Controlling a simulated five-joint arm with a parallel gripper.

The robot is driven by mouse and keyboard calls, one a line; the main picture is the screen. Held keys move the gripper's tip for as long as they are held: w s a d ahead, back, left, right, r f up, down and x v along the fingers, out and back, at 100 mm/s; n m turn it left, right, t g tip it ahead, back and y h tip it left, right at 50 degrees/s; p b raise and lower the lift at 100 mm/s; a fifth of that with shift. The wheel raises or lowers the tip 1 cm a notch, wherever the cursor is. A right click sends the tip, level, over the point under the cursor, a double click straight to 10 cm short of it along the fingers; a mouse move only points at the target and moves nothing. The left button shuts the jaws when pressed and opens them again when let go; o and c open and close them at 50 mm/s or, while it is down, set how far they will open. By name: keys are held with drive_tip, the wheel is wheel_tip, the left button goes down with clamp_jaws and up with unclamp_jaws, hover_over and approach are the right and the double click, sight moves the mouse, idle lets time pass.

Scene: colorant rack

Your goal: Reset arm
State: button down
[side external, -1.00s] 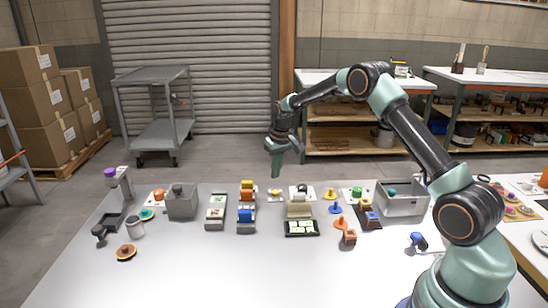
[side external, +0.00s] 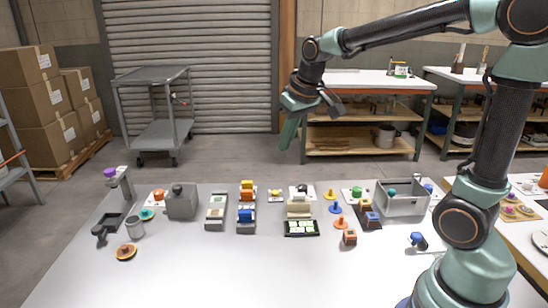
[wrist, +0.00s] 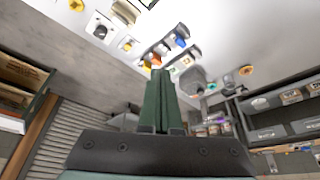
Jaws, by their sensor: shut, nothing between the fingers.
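My gripper (side external: 287,134) is raised high above the back edge of the white table (side external: 190,270), in front of the roller shutter, in the side external view. Its green fingers point down and are together, with nothing between them. In the wrist view the closed fingers (wrist: 160,85) stick up at the middle, clear of the table items. The colorant rack (side external: 246,212) with yellow, orange and blue blocks stands on the table well below my gripper.
On the table are a grey box (side external: 181,203), a grey open bin (side external: 403,203), a dark tray with pale tiles (side external: 301,228), an orange dish (side external: 126,252) and a blue piece (side external: 418,240). The front middle of the table is clear. A grey cart (side external: 155,130) stands behind.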

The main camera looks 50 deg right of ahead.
drive_tip(key=s+a+n+t, duration=0.1)
drive_tip(key=s+a, duration=0.3)
drive_tip(key=s, duration=0.7)
drive_tip(key=shift+s+a+y, duration=0.25)
drive_tip(key=shift+y, duration=0.05)
drive_tip(key=c, duration=1.5)
unclamp_jaws()
drive_tip(key=shift+s+a+f, duration=0.1)
drive_tip(key=shift+s+f, duration=0.05)
drive_tip(key=shift+s, duration=0.15)
drive_tip(key=o, duration=0.5)
drive_tip(key=shift+s, duration=0.1)
drive_tip(key=o, duration=0.6)
drive_tip(key=shift+w+n, duration=0.2)
drive_tip(key=shift+n, duration=0.1)
drive_tip(key=shift+c, duration=0.2)
drive_tip(key=o, duration=0.4)
drive_tip(key=shift+w+d+n, duration=0.3)
drive_tip(key=shift+w+d, duration=0.1)
drive_tip(key=shift+o, duration=0.2)
drive_tip(key=w+d+f+n+g, duration=0.5)
drive_tip(key=w+d+f+n, duration=0.25)
drive_tip(key=w+d, duration=0.25)
wheel_tip(320, 180, down, 9)
drive_tip(key=shift+f, duration=0.2)
